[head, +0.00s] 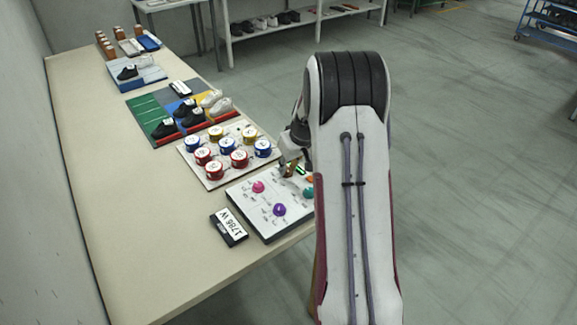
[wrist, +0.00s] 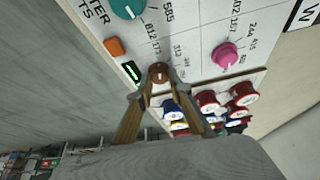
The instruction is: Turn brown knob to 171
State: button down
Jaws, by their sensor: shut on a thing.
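The brown knob (wrist: 159,73) sits near the edge of a white control panel (wrist: 190,40) in the wrist view. My gripper (wrist: 159,86) has its two fingers closed on the knob's sides. A light mark shows on the knob's face. In the head view, my gripper (head: 293,167) is over the panel's far right part, and the brown knob is not clearly visible there.
The panel also bears a pink knob (head: 258,187), a purple knob (head: 279,210) and a teal knob (head: 308,192). A black plate marked 1786 W (head: 229,227) lies left of it. A board with several round coloured lidded pieces (head: 213,169) is just behind; shoes stand farther back.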

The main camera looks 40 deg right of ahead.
jog(key=c, duration=1.8)
grip_release()
jog(key=shift+c, duration=0.2)
jog(key=shift+r, duration=0.1)
jog(key=v, duration=1.1)
jog(key=shift+s+r, duration=0.25)
jog(key=shift+r, duration=0.1)
